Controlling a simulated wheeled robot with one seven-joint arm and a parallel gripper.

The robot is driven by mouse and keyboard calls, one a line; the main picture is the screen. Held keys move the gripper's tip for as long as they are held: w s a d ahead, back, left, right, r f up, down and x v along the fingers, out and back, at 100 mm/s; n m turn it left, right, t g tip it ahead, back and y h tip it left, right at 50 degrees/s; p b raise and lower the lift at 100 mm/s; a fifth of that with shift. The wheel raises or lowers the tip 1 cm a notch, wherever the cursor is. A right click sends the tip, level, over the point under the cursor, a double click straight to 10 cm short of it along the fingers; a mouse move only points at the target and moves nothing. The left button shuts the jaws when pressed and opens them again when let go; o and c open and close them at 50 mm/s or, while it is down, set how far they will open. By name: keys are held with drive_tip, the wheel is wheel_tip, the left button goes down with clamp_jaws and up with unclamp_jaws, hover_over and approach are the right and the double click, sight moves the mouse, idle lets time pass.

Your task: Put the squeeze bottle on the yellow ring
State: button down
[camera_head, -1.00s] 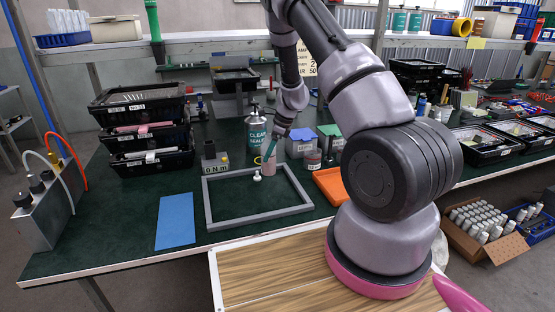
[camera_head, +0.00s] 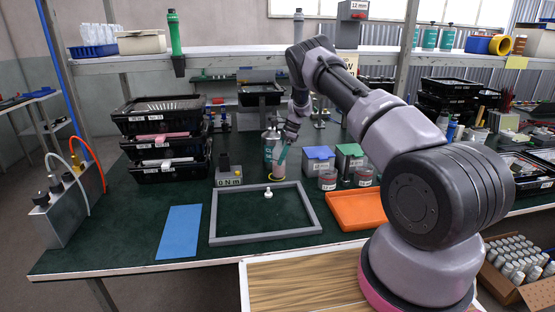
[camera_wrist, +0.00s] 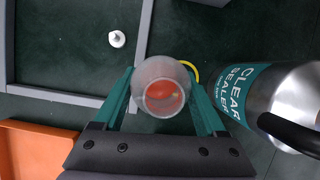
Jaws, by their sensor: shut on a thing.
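My gripper (camera_head: 281,155) is shut on the squeeze bottle (camera_head: 279,172), a pale pinkish, translucent bottle held upright. In the wrist view the bottle (camera_wrist: 160,88) sits between my teal fingers (camera_wrist: 163,105), with orange-red showing inside its round end. The yellow ring (camera_head: 270,178) lies on the green bench just behind the grey frame. In the wrist view only an arc of the ring (camera_wrist: 191,70) shows beside the bottle, which hides the rest. The bottle is over or very near the ring; I cannot tell whether it touches the bench.
A clear sealer bottle (camera_head: 268,146) stands close behind the held bottle; it is large in the wrist view (camera_wrist: 262,95). The grey frame (camera_head: 262,239) lies in front, with a small white knob (camera_head: 268,193) inside. Lidded boxes (camera_head: 318,160) and an orange tray (camera_head: 353,212) are right.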

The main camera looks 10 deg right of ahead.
drive_tip(key=w+f, duration=0.3)
drive_tip(key=w, duration=0.2)
drive_tip(key=shift+f, duration=0.2)
idle(0.3)
drive_tip(key=shift+w+f, duration=0.1)
unclamp_jaws()
drive_tip(key=shift+f, duration=0.1)
drive_tip(key=v, duration=0.7)
drive_tip(key=shift+r, duration=0.45)
